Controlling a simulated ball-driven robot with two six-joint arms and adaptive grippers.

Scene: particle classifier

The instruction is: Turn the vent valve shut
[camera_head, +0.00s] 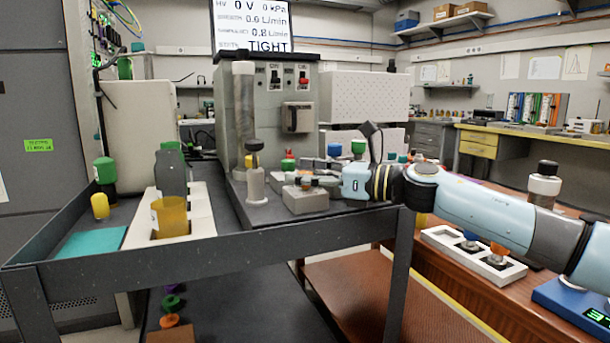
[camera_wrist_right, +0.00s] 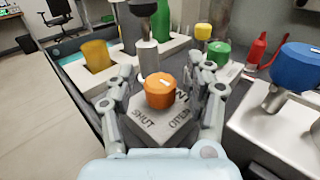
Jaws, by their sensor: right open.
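An orange round knob (camera_wrist_right: 160,92) sits on a grey block (camera_wrist_right: 142,138) marked SHUT on its left and OPEN on its right in the right wrist view; I take it to be the vent valve. The knob has a white mark on top, toward its back right. My right gripper (camera_wrist_right: 162,88) is open, with its fingers apart on either side of the knob; contact cannot be told. In the head view the grey block (camera_head: 305,203) stands on the cart's right side, my right gripper (camera_head: 322,178) reaching it from the right. My left gripper is not in view.
A metal post (camera_wrist_right: 148,58) stands just behind the knob. A blue knob (camera_wrist_right: 298,66), a green knob (camera_wrist_right: 217,52) and a red bottle (camera_wrist_right: 256,48) stand close by. A white rack (camera_head: 202,215) holds an amber cup (camera_head: 170,217) at left. A screen (camera_head: 252,25) reads TIGHT.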

